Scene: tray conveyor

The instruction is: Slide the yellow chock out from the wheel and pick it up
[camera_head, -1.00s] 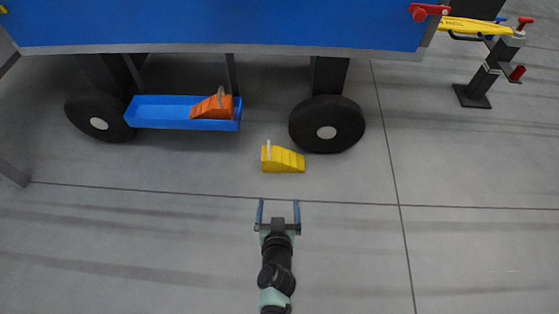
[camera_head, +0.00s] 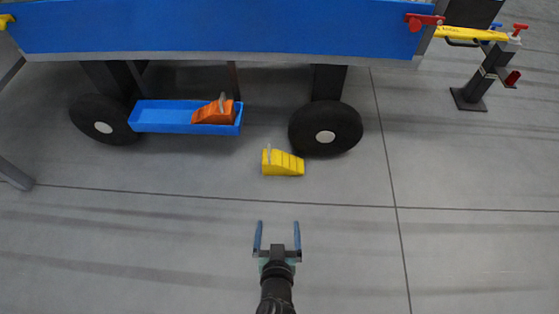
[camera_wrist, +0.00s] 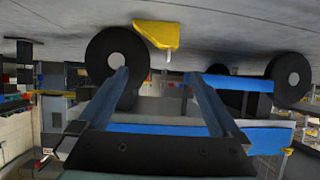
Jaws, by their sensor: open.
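The yellow chock (camera_head: 284,163) lies on the grey floor just left of the right black wheel (camera_head: 325,129). It is a ribbed wedge with a pale upright handle at its left end. A small gap seems to show between chock and wheel. My gripper (camera_head: 277,224) is open and empty, apart from the chock and nearer to me, with its fingers pointing at it. In the wrist view, which looks upside down, the chock (camera_wrist: 157,36) shows beyond the fingers, beside the wheel (camera_wrist: 117,55). My open gripper (camera_wrist: 160,78) frames the lower part of that view.
A blue tray (camera_head: 185,129) under the blue conveyor side (camera_head: 230,28) holds an orange chock (camera_head: 214,112). Another black wheel (camera_head: 105,120) stands at the left. A dark stand (camera_head: 480,85) with a yellow bar is at the upper right. The floor around the yellow chock's near side is clear.

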